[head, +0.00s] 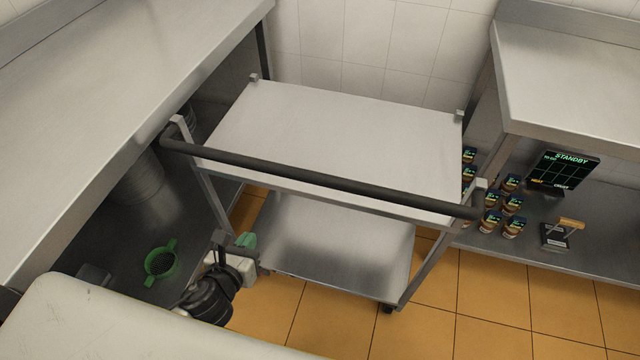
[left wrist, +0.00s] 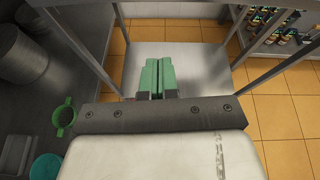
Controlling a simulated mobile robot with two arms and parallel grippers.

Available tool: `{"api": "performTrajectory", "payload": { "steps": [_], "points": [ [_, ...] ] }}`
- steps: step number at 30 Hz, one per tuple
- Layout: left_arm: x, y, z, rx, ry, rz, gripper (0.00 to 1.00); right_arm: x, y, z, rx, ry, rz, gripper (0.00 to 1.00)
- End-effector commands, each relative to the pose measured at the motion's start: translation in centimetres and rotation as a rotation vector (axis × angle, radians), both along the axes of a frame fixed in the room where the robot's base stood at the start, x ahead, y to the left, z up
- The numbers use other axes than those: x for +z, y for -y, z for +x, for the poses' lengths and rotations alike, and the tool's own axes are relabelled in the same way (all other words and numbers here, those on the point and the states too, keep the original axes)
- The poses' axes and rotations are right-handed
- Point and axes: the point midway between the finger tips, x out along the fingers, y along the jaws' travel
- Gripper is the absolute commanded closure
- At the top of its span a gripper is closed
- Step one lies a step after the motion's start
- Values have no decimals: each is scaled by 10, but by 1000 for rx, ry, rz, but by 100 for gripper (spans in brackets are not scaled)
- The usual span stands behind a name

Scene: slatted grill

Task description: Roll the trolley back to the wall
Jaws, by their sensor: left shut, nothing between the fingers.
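The steel trolley (head: 330,138) stands upright between two counters, its back edge facing the white tiled wall (head: 375,45). How much gap lies between them is hidden by its top shelf. Its dark push bar (head: 320,182) runs along the near side. Its lower shelf (head: 335,245) also shows in the left wrist view (left wrist: 200,65). My left gripper (head: 246,241) is below the push bar, by the near left part of the trolley. Its green fingers (left wrist: 157,76) are shut and empty, in front of the lower shelf in the wrist view. My right gripper is out of view.
A left counter (head: 110,90) and a right counter (head: 570,90) flank the trolley. A green handled container (head: 161,262) and pots sit under the left one. Several jars (head: 513,204) and a standby display (head: 562,170) are on the right undershelf. Orange floor is clear in front.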

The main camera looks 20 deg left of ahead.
Motion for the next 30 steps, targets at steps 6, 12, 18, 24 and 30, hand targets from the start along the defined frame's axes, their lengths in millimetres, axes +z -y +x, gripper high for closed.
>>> {"api": "performTrajectory", "payload": {
  "steps": [6, 12, 18, 24, 30],
  "points": [
    [20, 5, 7, -44, 50, 92, 100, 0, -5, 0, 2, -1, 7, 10],
    [11, 5, 38, -40, 51, 88, 100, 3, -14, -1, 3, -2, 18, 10],
    [-2, 7, 80, -40, 50, 85, 100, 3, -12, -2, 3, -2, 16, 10],
    [-8, 8, 115, -40, 49, 85, 100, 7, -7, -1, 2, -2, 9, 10],
    [-9, 9, 133, -42, 47, 84, 100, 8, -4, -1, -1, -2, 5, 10]
  ]
}}
